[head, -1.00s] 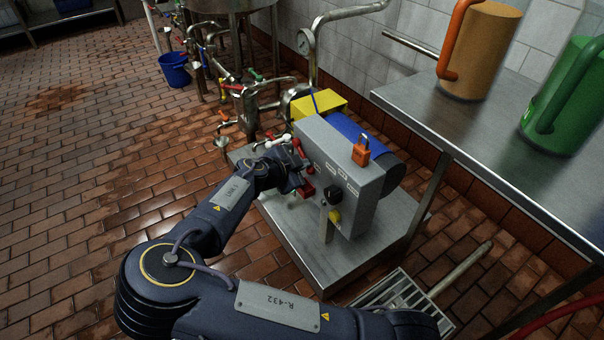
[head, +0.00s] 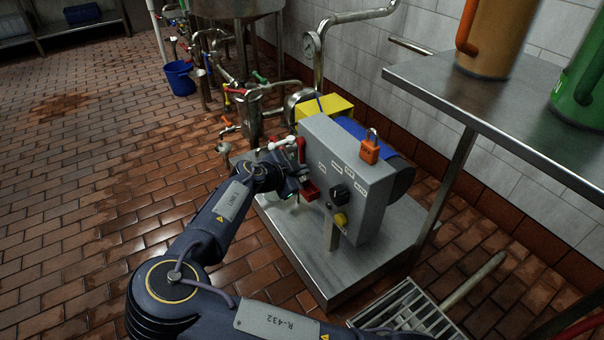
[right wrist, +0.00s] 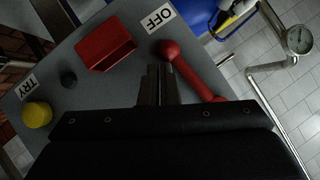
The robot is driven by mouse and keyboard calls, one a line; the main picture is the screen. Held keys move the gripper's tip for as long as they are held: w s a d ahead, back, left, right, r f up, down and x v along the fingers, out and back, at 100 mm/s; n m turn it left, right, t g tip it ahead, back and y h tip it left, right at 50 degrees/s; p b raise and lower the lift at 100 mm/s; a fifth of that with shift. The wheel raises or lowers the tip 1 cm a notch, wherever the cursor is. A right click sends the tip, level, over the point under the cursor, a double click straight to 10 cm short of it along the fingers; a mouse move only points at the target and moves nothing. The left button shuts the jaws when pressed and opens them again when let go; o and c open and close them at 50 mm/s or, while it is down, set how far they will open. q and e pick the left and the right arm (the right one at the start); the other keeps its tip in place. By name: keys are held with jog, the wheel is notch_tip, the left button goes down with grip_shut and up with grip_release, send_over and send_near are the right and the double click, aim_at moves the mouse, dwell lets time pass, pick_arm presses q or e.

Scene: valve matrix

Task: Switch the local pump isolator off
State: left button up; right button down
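The pump isolator is a grey box (head: 365,205) on a steel plinth. It carries a red lever (head: 301,152) at its left side, which also shows in the right wrist view (right wrist: 190,72) with its round end near the OFF label (right wrist: 155,18). My right gripper (head: 303,181) is at the box's left front, below the lever. In the right wrist view its fingers (right wrist: 158,78) look shut and empty, between the red block (right wrist: 105,44) and the lever. I cannot tell whether they touch the lever. My left gripper is not in view.
An orange padlock (head: 370,150) is on top of the box. A black knob (head: 340,193) and yellow button (head: 341,220) are on its face. Pipes and valves stand behind. A steel table (head: 480,110) is at right, a floor grate (head: 405,310) in front. The left floor is clear.

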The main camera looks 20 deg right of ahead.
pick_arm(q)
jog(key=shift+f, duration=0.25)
pick_arm(e)
jog(key=shift+w+a+f, duration=0.15)
jog(key=shift+w+f, duration=0.15)
jog(key=shift+f, duration=0.05)
dwell(0.3)
